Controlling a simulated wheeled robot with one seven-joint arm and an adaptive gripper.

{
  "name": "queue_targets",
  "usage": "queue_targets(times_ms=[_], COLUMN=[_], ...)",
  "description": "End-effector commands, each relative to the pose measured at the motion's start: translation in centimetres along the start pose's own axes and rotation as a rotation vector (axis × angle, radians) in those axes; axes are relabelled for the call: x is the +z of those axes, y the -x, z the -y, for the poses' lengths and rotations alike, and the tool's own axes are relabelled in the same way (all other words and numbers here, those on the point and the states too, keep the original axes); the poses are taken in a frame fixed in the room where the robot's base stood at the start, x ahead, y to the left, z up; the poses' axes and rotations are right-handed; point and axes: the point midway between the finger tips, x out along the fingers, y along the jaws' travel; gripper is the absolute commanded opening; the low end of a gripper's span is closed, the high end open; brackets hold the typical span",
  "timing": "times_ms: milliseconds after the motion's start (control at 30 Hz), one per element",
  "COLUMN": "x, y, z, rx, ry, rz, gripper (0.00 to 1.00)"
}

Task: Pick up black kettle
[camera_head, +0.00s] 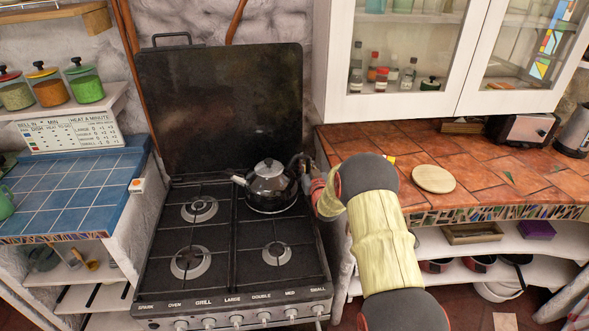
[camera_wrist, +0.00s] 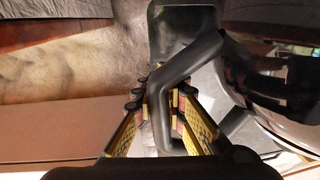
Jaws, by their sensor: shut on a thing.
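The black kettle (camera_head: 269,180) stands upright on the back right burner of the stove (camera_head: 237,240), with its spout pointing left. Its glossy body (camera_wrist: 270,80) fills the right side of the wrist view. My gripper (camera_head: 305,165) reaches it from the right in the head view, at the handle side. In the wrist view my gripper (camera_wrist: 162,100) is shut on the kettle's black handle (camera_wrist: 188,62), which runs between the two fingers. My arm hides part of the counter edge beside the stove.
The stove's raised lid (camera_head: 220,105) stands behind the kettle. To the right are a tiled counter (camera_head: 480,170) with a round wooden board (camera_head: 433,179) and a white cabinet (camera_head: 400,107) above. A blue tiled counter (camera_head: 65,190) is on the left. The other burners are empty.

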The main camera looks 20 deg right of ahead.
Motion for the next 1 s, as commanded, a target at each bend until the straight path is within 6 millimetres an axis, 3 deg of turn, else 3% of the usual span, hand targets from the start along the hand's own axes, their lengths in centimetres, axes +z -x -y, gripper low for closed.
queue_targets(times_ms=[267,633,1000], x=[-3.8,-9.9,-12.3], y=[0.1,4.8,10.8], z=[0.0,1.7,3.8], rx=[0.0,0.0,-0.001], ry=[0.001,-0.001,-0.002], rz=[-0.007,-0.01,-0.009], gripper=[0.0,0.0,0.0])
